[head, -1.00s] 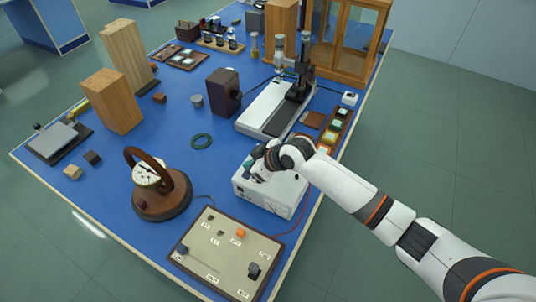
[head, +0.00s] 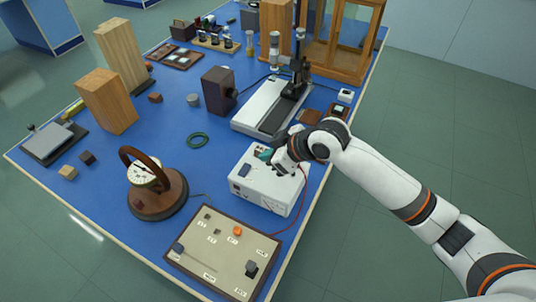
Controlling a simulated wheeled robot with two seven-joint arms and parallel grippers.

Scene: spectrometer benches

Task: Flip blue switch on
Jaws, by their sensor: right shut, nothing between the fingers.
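A white power box (head: 272,182) stands near the right edge of the blue bench. A small dark blue switch (head: 244,170) sits on its top, toward the left end. Whether it is tipped on or off is too small to tell. My right gripper (head: 264,154), with teal fingertips, is shut and empty. It is over the back part of the box top, a little behind and right of the switch and apart from it in the picture. My left gripper is not in view.
A beige panel (head: 215,258) with small knobs and an orange button lies in front of the box. A round dial gauge on a wooden base (head: 157,205) stands to the left. A red wire runs from the box toward the panel. A grey-white rail instrument (head: 262,108) stands behind.

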